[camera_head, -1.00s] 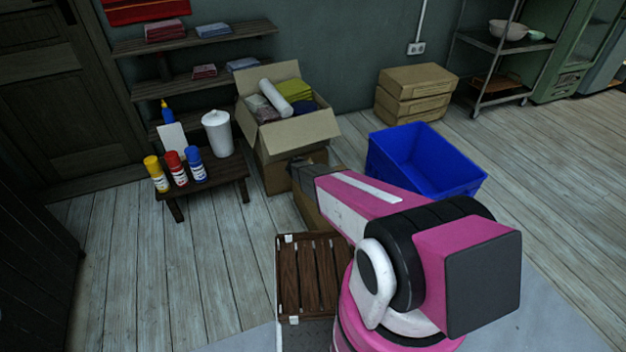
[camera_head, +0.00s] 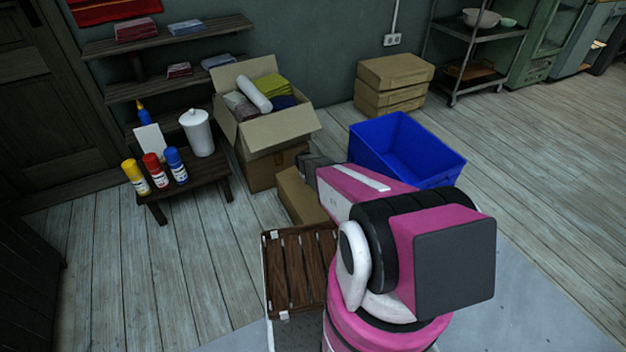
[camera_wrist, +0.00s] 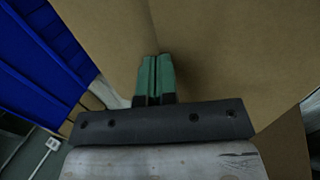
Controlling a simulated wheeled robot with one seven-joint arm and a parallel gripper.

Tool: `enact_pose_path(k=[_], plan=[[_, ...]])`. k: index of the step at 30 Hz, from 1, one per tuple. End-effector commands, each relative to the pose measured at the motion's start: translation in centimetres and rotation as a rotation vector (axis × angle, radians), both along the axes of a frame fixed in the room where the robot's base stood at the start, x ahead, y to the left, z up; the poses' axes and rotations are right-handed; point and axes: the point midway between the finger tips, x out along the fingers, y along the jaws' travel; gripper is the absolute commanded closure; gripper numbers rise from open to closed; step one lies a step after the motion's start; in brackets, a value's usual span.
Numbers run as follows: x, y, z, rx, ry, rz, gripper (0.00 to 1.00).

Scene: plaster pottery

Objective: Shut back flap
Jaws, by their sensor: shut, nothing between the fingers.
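An open cardboard box (camera_head: 275,130) stands in the middle of the head view, filled with folded cloths and a white roll. Its back flap (camera_head: 235,72) stands up behind the contents, leaning back. Its front flap slopes outward. My gripper's fingers are hidden in the head view; the wrist end points toward the box's right side. In the wrist view my gripper (camera_wrist: 153,60) has its green fingertips together and empty. Plain cardboard (camera_wrist: 220,50) with a vertical crease fills the view close beyond them. I cannot tell whether they touch it, or which panel it is.
A blue crate (camera_head: 420,165) stands right of the box and shows at left in the wrist view (camera_wrist: 40,55). A low table (camera_head: 190,178) with bottles is to the left. Stacked cartons (camera_head: 393,85) stand behind. A slatted wooden crate (camera_head: 300,265) is nearer me.

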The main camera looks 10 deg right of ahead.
Motion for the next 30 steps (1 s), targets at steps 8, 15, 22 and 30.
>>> enact_pose_path(k=[8, 15, 22, 30], plan=[[0.10, -0.35, -1.10, -0.001, 0.000, 0.000, 1.00], [0.08, -0.40, -1.23, -0.001, 0.001, 0.000, 1.00], [0.09, -0.40, -1.21, -0.001, 0.001, 0.000, 1.00], [0.07, -0.39, -0.68, -0.001, 0.000, 0.000, 1.00]])
